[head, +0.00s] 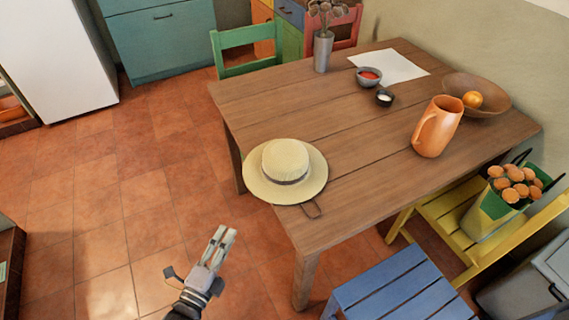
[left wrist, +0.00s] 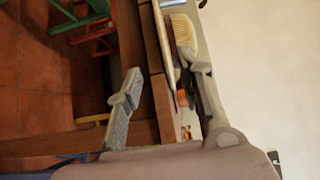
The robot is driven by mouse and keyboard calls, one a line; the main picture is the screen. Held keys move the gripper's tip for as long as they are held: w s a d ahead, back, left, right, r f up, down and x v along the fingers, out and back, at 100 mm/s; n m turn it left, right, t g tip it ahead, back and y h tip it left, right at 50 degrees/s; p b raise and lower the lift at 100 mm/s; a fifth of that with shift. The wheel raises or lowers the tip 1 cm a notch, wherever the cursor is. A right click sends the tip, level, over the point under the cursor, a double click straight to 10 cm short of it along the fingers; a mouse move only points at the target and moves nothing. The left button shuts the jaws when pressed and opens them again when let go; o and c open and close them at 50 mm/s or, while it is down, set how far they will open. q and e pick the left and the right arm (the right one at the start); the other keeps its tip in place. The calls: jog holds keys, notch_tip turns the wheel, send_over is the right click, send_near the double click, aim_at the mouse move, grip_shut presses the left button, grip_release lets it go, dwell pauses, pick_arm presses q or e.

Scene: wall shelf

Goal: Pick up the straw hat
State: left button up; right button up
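The straw hat (head: 284,158), cream with a grey band, lies crown up on the near left corner of the wooden table (head: 350,185). Its brim hangs over the table's left edge. My left gripper (head: 226,234) is below and left of the hat in the head view, off the table and apart from the hat. In the left wrist view my left gripper (left wrist: 168,85) has its two fingers spread, with nothing held. The hat (left wrist: 184,34) shows there tilted sideways beyond the right finger, which partly covers it. My right gripper is not in view.
An orange pitcher (head: 437,126), wooden bowl (head: 497,98), small bowls and grey vase (head: 323,51) stand farther back. A blue chair (head: 400,288) is at the near side. The floor left of the table is clear.

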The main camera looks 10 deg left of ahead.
pick_arm(q)
jog(key=b, duration=0.2)
send_near(254, 194)
jog(key=b+x, duration=0.4)
jog(key=x, duration=0.6)
jog(key=shift+w+f+b, duration=0.15)
jog(key=shift+b, duration=0.15)
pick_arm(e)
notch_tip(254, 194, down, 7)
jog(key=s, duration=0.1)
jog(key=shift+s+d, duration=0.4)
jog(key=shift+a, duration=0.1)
pick_arm(q)
jog(key=shift+c, duration=0.6)
jog(key=c, duration=0.7)
jog(key=shift+a, duration=0.1)
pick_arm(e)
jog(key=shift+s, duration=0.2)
